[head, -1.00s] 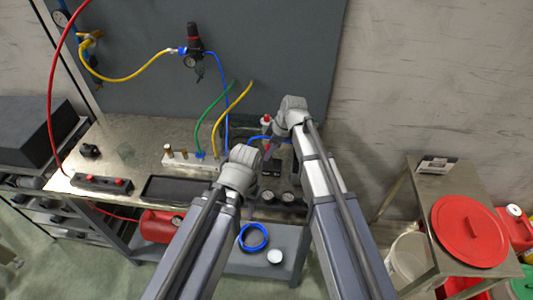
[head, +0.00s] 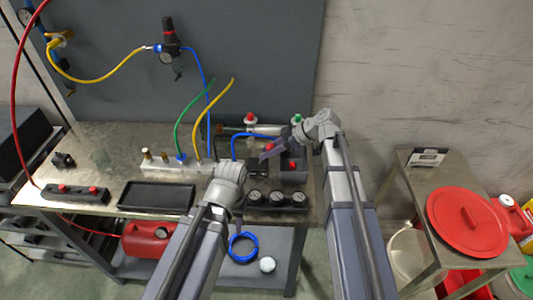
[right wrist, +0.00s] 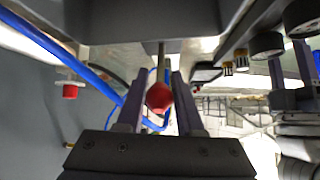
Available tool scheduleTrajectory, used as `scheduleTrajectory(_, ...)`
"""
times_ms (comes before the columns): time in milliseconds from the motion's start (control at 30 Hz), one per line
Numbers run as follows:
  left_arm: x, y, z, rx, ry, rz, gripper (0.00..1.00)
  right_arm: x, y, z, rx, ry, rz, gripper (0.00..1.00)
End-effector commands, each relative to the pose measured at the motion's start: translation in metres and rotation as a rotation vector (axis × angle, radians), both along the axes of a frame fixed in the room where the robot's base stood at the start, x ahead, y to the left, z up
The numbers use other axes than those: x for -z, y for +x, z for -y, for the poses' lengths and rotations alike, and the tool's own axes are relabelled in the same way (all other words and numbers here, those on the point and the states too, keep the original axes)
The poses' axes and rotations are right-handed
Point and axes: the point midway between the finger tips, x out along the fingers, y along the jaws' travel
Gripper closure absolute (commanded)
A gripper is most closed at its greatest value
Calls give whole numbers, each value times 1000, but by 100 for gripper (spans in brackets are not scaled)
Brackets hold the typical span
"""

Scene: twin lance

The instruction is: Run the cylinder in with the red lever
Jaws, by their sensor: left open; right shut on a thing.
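The cylinder (head: 268,130) lies at the back of the bench, between a red-capped fitting (head: 250,119) and a green-capped one (head: 297,119). My right gripper (head: 268,151) is beside the grey valve box (head: 292,176), in front of the cylinder. In the right wrist view, the lever's red knob (right wrist: 159,97) on its thin stem sits between my right fingers, which are shut on it. My left gripper (head: 238,213) hangs at the front of the bench, left of the gauges; its open fingers show at the right of the right wrist view (right wrist: 291,72).
Several black gauges (head: 276,198) stand along the front edge. A side table (head: 425,172) stands right.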

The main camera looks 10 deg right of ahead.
Motion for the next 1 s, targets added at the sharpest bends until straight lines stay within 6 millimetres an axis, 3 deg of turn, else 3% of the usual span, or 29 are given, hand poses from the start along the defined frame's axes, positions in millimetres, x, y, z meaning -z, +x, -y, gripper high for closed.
scheduleTrajectory(433,2,0,0,0,0,0,50,2,-2,1,-4,0,-2,100)
scheduleTrajectory(467,2,0,0,0,0,0,50,2,-2,1,-3,1,-2,61)
scheduleTrajectory(500,2,0,0,0,0,0,50,2,-2,1,-3,1,-2,56)
scheduleTrajectory(700,2,0,0,0,0,0,50,1,-1,1,-2,4,-1,34)
scheduleTrajectory(1000,-2,0,0,0,0,0,50,-3,-1,3,0,4,0,34)
